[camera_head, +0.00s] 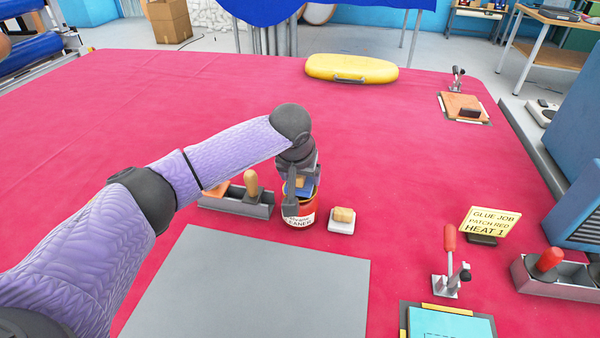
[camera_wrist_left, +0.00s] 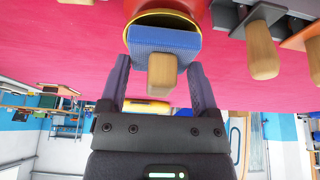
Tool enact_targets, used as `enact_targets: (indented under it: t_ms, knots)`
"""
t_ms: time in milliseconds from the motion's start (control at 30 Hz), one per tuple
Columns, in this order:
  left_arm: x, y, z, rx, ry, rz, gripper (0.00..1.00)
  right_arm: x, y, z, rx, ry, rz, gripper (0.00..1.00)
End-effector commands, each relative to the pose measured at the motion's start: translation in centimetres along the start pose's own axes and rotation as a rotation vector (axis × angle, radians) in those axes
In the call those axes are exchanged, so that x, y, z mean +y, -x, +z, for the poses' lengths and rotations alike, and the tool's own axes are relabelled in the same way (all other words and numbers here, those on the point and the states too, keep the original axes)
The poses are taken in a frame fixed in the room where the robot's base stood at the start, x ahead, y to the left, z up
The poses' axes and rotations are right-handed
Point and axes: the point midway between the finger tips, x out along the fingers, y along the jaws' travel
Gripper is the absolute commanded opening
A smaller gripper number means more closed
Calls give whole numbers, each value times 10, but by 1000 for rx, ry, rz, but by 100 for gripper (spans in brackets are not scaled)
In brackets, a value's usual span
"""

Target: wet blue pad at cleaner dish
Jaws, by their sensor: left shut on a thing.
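The blue pad (camera_head: 305,187) has a blue face and a wooden handle; it also shows in the left wrist view (camera_wrist_left: 165,41). My left gripper (camera_head: 298,192) is shut on the pad by its handle, which lies between the fingers in the wrist view (camera_wrist_left: 160,80). The pad is at the mouth of the red cleaner dish (camera_head: 299,217), a can-like pot with a white label and a yellow rim. Whether the pad touches the cleaner is hidden. My right gripper is out of view.
A grey tray (camera_head: 238,205) with wooden-handled tools stands just left of the dish. A white pad with a tan handle (camera_head: 342,219) sits close on its right. A grey sheet (camera_head: 255,290) lies in front. A yellow board (camera_head: 350,68) lies at the back. The red table's middle is clear.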

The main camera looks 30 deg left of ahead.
Motion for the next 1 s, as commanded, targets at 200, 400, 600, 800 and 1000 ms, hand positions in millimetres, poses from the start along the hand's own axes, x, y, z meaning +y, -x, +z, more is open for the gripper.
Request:
enact_targets:
  t_ms: [200,400,600,800,1000]
  knots:
    - [0,-3,1,0,0,0,32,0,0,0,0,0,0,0]
    - [0,-5,2,0,0,0,32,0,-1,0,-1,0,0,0]
    - [0,-7,3,-1,0,-1,32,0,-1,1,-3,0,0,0]
    - [0,-9,4,-1,0,-1,32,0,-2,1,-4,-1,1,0]
    - [0,-12,5,-1,0,-1,32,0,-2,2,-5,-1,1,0]
